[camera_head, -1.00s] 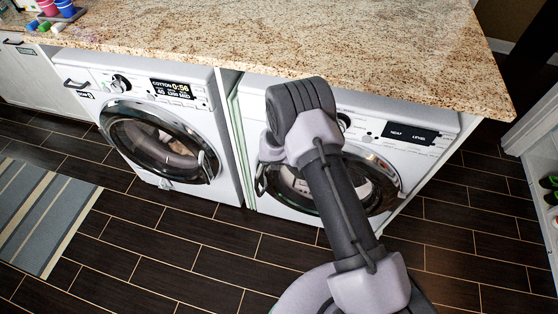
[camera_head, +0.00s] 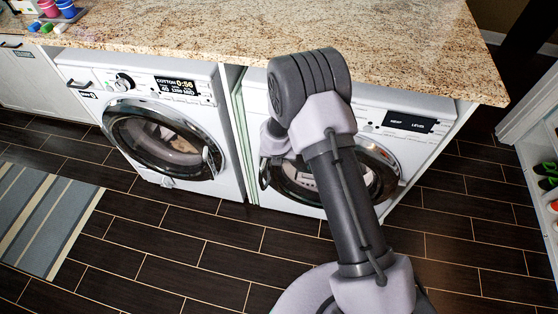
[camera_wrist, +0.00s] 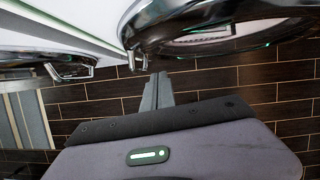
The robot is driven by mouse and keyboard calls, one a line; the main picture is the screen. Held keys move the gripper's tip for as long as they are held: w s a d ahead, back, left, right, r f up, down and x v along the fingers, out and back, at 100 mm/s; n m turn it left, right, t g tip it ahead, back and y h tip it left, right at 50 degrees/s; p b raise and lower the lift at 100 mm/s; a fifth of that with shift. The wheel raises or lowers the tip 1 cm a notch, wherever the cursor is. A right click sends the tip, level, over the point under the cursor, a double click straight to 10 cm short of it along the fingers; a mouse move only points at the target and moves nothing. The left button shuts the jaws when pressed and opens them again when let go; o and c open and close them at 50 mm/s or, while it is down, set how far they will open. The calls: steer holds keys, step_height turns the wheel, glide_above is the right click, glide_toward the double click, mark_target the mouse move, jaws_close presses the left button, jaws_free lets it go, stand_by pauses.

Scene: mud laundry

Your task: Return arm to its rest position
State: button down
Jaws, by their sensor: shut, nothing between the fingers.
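My arm rises across the right washer-like machine in the head view, its dark elbow in front of the counter edge. My gripper is hidden behind the arm there. In the wrist view my gripper (camera_wrist: 157,92) is shut and empty, its grey fingers together. They point toward the dark floor and the round door of a machine (camera_wrist: 205,30). The fingertips appear just below the rim of that door; I cannot tell the exact gap.
The left washer (camera_head: 150,95) and the right machine (camera_head: 425,150) stand under a granite counter (camera_head: 400,50). Cups (camera_head: 48,8) stand at the counter's far left. A striped rug (camera_head: 45,215) lies at left. A white shoe shelf (camera_head: 525,115) is at right. Dark tile floor (camera_head: 180,245) is open in front.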

steer(key=s+a+r+n+t+y+b, duration=0.1)
steer(key=s+a+r+n+t+y, duration=0.1)
steer(key=r+n, duration=0.95)
steer(key=s+a+r+n+t+y+b, duration=0.1)
steer(key=s+r+n+y+b, duration=0.2)
steer(key=r, duration=1.5)
steer(key=s+d+r+n, duration=0.1)
steer(key=s+r+n, duration=0.2)
steer(key=s+n, duration=0.35)
steer(key=s+d+r+n, duration=0.2)
steer(key=s+r+n, duration=0.25)
steer(key=s, duration=0.25)
steer(key=s+d+f+n+h, duration=0.1)
steer(key=s+d+n, duration=0.1)
steer(key=s+n, duration=0.2)
steer(key=s+d+f+n+g+h+b, duration=0.1)
steer(key=s+d+n, duration=0.2)
steer(key=s, duration=0.6)
steer(key=shift+d+f+n, duration=0.2)
steer(key=shift+d+n, duration=0.05)
steer(key=shift+n, duration=0.4)
